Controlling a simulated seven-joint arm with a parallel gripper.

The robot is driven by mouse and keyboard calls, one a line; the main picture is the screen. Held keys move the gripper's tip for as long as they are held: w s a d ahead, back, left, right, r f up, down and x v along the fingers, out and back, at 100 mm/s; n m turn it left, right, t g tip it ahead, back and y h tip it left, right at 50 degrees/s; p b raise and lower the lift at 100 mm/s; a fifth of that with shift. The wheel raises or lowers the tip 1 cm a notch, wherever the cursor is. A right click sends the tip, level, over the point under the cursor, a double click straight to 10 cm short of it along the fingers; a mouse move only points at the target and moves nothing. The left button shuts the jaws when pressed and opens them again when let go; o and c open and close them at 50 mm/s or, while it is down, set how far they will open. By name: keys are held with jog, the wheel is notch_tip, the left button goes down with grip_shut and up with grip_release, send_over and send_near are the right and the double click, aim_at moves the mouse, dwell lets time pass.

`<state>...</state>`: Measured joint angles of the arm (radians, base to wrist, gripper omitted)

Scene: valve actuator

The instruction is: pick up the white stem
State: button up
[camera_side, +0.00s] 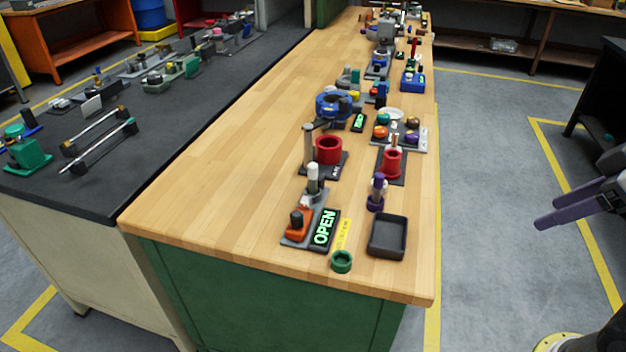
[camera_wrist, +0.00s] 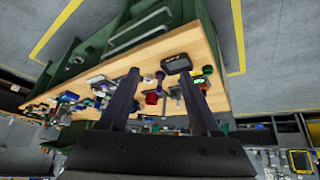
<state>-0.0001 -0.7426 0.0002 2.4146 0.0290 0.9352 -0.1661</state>
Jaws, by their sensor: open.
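The white stem (camera_side: 313,172) stands upright near the front of the wooden bench (camera_side: 190,190). It sits on a grey base plate (camera_side: 318,213) that also carries an orange block (camera_side: 297,222). My gripper (camera_side: 545,213) is open and empty, with dark purple fingers. It is off the right side of the bench, well apart from the stem. In the wrist view both fingers (camera_wrist: 159,76) are spread, with the bench beyond them. The stem is too small there to tell apart surely.
An OPEN sign (camera_side: 324,230), a purple stem (camera_side: 377,190), a black tray (camera_side: 387,237) and a green ring (camera_side: 342,261) are close by. Red cylinders (camera_side: 328,150) stand behind. The bench's left part is clear. Open floor lies between bench and gripper.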

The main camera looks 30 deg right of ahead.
jog(key=w+a+r+n+y, duration=0.1)
jog(key=w+a+r+n, duration=0.25)
jog(key=w+r, duration=0.75)
jog(key=n+g+y, duration=0.2)
jog(key=n, duration=0.2)
send_over(315, 165)
jog(key=s+d, duration=0.4)
jog(key=d, duration=0.1)
notch_tip(315, 165, down, 7)
jog(key=shift+g, duration=0.6)
jog(key=x, duration=1.4)
jog(key=shift+s+d+f, duration=0.1)
jog(key=shift+s+d, duration=0.1)
jog(key=shift+s, duration=0.05)
jog(key=shift+x, duration=3)
jog(key=shift+s, duration=0.1)
grip_shut()
